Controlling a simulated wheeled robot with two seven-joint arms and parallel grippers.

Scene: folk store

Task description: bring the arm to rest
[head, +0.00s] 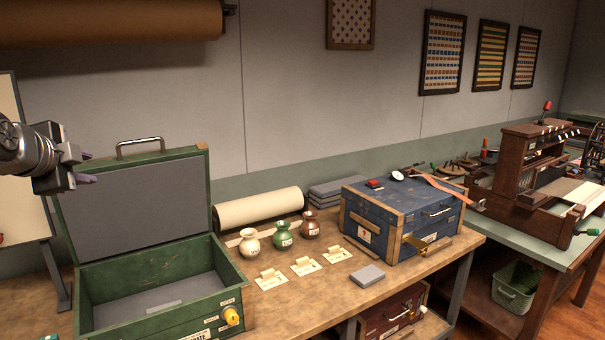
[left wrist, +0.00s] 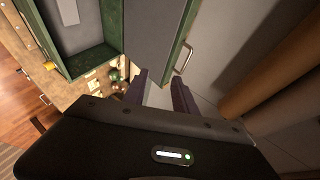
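My left gripper (head: 86,168) is raised at the left of the head view, in front of the raised lid of the green case (head: 160,260). In the left wrist view its two dark fingers (left wrist: 161,94) stand apart with nothing between them, so it is open and empty. The green case is open on the bench, its grey-lined lid upright and its bottom showing a flat grey piece. My right gripper is in neither view.
Three small vases, cream (head: 249,243), green (head: 283,234) and brown (head: 310,224), stand behind paper labels (head: 305,266) on the bench (head: 300,300). A blue chest (head: 400,215) stands right of them. A brown roll (head: 110,22) hangs above.

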